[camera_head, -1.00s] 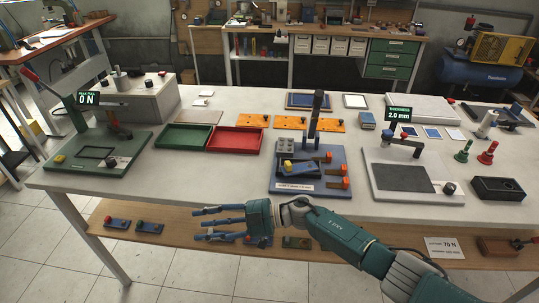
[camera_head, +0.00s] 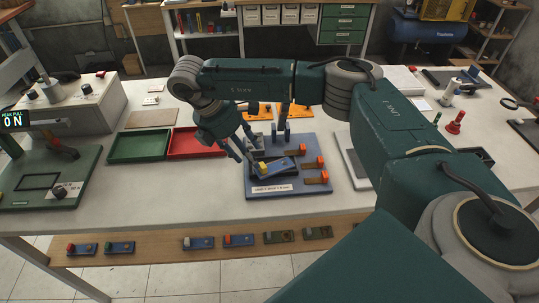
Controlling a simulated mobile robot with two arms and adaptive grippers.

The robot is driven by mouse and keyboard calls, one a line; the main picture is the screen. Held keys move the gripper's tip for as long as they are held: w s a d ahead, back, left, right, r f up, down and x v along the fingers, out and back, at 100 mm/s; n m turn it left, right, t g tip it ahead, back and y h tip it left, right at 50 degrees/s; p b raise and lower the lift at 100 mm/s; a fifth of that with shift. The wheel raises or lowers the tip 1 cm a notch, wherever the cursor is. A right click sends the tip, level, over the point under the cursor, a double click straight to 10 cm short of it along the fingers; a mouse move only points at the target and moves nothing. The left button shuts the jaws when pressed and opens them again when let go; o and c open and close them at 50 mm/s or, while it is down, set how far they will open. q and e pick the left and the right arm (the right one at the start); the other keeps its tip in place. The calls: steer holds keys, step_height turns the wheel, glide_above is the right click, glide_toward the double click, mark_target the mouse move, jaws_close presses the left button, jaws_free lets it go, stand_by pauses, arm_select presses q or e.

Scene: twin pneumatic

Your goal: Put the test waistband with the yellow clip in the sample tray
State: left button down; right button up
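A blue strip with a yellow clip (camera_head: 275,167) lies tilted on the blue fixture (camera_head: 318,184) on the table; it looks like the test waistband. My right gripper (camera_head: 249,156) reaches down just left of the strip's yellow end. Its fingers look spread, with no clear grip on the strip. A green tray (camera_head: 139,146) and a red tray (camera_head: 185,153) stand side by side left of the fixture; both look empty. I cannot tell which one is the sample tray. My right forearm and gripper hide part of the red tray and the fixture's back. My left gripper is out of view.
Orange clamps (camera_head: 319,161) stand on the fixture's right side. A green pull tester (camera_head: 53,188) reading 0 N is at the left. Several other strips (camera_head: 239,240) lie on the lower shelf. The table front between tester and fixture is clear.

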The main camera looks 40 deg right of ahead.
mark_target(260, 170)
steer(key=p+x, duration=0.1)
steer(key=x, duration=0.1)
steer(key=p+x, duration=0.2)
steer(key=x, duration=0.1)
steer(key=shift+s+d+f, duration=0.15)
steer(key=shift+s+d, duration=0.15)
steer(key=shift+d, duration=0.05)
steer(key=shift+d+f, duration=0.15)
steer(key=shift+f, duration=0.25)
steer(key=shift+w, duration=0.1)
steer(key=shift+c, duration=0.6)
steer(key=c, duration=0.9)
